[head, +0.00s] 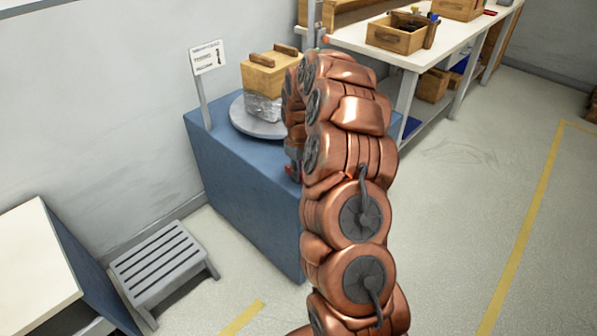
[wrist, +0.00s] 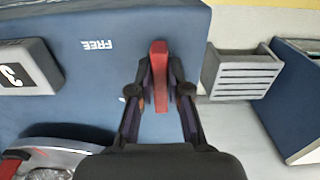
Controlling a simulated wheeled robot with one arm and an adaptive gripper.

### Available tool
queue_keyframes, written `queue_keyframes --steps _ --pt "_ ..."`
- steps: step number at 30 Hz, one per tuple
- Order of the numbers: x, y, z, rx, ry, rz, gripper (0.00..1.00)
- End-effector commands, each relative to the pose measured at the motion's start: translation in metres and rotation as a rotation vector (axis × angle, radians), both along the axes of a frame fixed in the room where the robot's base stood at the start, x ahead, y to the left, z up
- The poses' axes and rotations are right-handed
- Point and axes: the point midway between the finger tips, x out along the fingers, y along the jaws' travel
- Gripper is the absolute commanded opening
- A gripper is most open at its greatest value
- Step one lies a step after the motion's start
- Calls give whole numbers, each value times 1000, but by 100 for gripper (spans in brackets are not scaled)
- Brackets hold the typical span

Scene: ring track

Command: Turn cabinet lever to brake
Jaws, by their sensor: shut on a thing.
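The blue cabinet (head: 245,205) stands against the wall in the head view. In the wrist view its blue surface (wrist: 85,95) carries the white word FREE, seen upside down. A red lever (wrist: 159,52) stands to the right of that word. My gripper (wrist: 160,72) has a finger on each side of the lever and is shut on it. In the head view my copper arm covers most of the gripper, and only a small red part shows at the cabinet's edge. A BRAKE marking is not visible.
A grey round turntable (head: 250,128) on the cabinet holds a wooden-topped block (head: 270,75). A sign (head: 207,57) stands beside it. A grey slatted step (head: 162,262) is on the floor at left. A white workbench (head: 430,48) is behind. Floor at right is clear.

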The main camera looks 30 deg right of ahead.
Motion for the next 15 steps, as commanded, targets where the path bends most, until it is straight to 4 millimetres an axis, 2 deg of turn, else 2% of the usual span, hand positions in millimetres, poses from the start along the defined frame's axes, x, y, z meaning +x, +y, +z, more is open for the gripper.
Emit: queue_keyframes --steps 4,5,6,11,15 --pt "-2 1 -2 2 6 1 0" --pt "-2 0 -2 2 6 1 20" --pt "-1 1 -2 2 6 1 24" --pt "-1 0 -1 1 3 0 40" --pt "-1 0 -1 0 2 0 42"
